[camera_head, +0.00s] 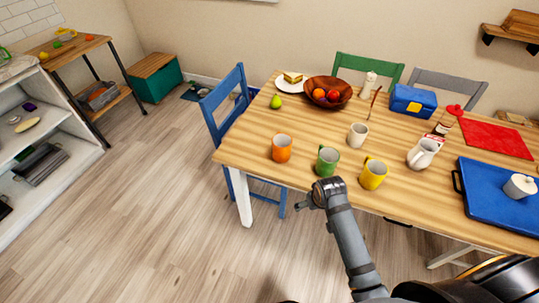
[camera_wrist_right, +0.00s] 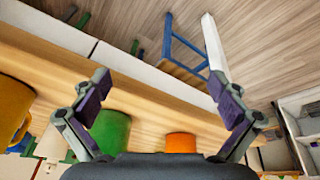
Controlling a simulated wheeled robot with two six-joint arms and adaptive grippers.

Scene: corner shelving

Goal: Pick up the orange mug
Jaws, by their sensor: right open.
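The orange mug (camera_head: 282,149) stands upright near the table's left front edge. It also shows in the right wrist view (camera_wrist_right: 181,143), low in the picture between my finger pads and partly cut off by the gripper's body. My right gripper (camera_head: 322,193) is at the front edge of the table, just in front of the green mug (camera_head: 327,161) and to the right of the orange mug. In the right wrist view my right gripper (camera_wrist_right: 160,108) has its fingers wide apart with nothing between them. My left gripper is not in view.
A yellow mug (camera_head: 374,174) stands right of the green mug, with a white cup (camera_head: 357,135) behind. A blue chair (camera_head: 222,103) stands at the left.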

